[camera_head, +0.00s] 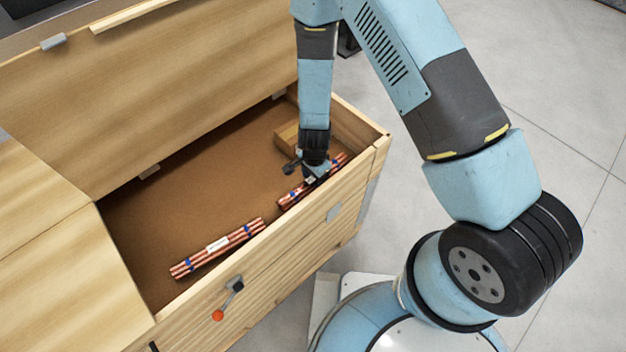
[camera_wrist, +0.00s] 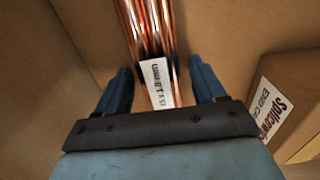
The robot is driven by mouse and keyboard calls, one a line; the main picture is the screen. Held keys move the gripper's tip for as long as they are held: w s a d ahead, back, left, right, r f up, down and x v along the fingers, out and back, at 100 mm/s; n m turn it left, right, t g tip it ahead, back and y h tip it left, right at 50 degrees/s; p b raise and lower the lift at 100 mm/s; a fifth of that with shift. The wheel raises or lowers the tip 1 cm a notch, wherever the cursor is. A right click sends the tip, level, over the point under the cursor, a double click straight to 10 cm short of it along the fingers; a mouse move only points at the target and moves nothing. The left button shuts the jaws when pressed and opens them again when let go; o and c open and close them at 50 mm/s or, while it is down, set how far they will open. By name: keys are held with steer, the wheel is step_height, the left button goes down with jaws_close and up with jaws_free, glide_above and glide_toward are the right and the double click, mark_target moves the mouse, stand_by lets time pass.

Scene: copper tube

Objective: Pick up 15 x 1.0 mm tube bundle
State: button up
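Two copper tube bundles with blue bands and white labels lie in the open wooden crate (camera_head: 255,195). One bundle (camera_head: 218,246) lies at the lower left along the near wall. The other bundle (camera_head: 290,196) lies farther right, partly hidden under my gripper (camera_head: 311,174). In the wrist view, my gripper (camera_wrist: 160,85) is open, with one blue finger on each side of a copper bundle (camera_wrist: 148,30). I cannot tell whether the fingers touch the tubes.
A cardboard box (camera_wrist: 290,105) with a printed label stands right of the bundle in the wrist view. The crate's near wall (camera_head: 330,205) runs close beside my gripper. The crate's lid (camera_head: 150,90) stands open behind. The crate floor's middle is clear.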

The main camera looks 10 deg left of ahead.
jaws_close()
stand_by(0.4)
